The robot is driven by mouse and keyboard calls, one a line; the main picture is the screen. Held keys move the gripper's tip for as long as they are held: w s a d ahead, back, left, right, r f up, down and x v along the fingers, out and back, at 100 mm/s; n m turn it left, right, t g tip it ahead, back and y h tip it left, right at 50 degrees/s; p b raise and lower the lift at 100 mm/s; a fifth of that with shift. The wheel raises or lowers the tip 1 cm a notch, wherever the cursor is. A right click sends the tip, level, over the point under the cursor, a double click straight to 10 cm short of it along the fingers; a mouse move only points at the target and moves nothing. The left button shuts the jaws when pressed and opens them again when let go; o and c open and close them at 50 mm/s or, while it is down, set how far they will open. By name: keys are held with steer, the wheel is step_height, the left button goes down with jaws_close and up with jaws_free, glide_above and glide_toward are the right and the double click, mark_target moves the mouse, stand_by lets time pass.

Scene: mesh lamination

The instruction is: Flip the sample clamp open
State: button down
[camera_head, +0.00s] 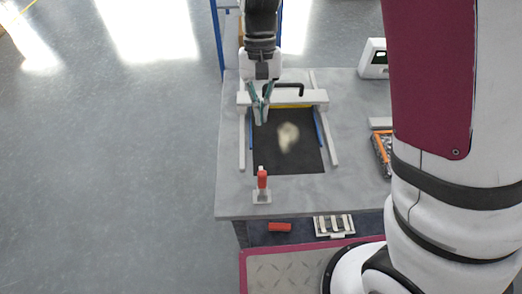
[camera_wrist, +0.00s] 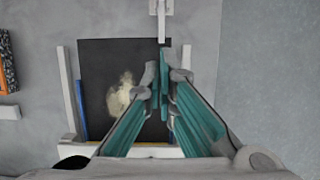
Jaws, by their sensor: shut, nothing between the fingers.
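The sample clamp (camera_head: 262,181) has a red handle on a pale base and sits near the table's front edge, just before the black sheet. Its handle looks upright in the head view. In the wrist view only a pale part of the clamp (camera_wrist: 160,8) shows at the top edge; the red handle does not show. My gripper (camera_head: 261,120), with teal fingers, is shut and empty over the far left part of the sheet, apart from the clamp. In the wrist view its fingertips (camera_wrist: 158,78) are together, below the clamp in the picture.
The black sheet (camera_head: 297,160) bears a pale patch, between white side rails. A white crossbar with a black handle (camera_head: 290,87) spans its far side. An orange-edged box (camera_head: 381,150) stands at right. Below the front edge are a red piece (camera_head: 279,227) and a white rack (camera_head: 334,226).

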mark_target(261, 173)
steer(key=shift+f, duration=0.1)
steer(key=s+f, duration=0.2)
steer(key=f, duration=0.1)
steer(key=s+f+p, duration=0.1)
steer(key=s+f, duration=0.1)
steer(key=f, duration=0.1)
steer(key=s+f, duration=0.1)
steer(key=f, duration=0.2)
steer(key=shift+s+a+p, duration=0.1)
steer(key=shift+s+p, duration=0.25)
steer(key=shift+s, duration=0.85)
steer(key=shift+r+p, duration=0.1)
steer(key=shift+p, duration=0.2)
steer(key=shift+s+r+t, duration=0.1)
steer(key=shift+s+t, duration=0.1)
steer(key=shift+t, duration=0.2)
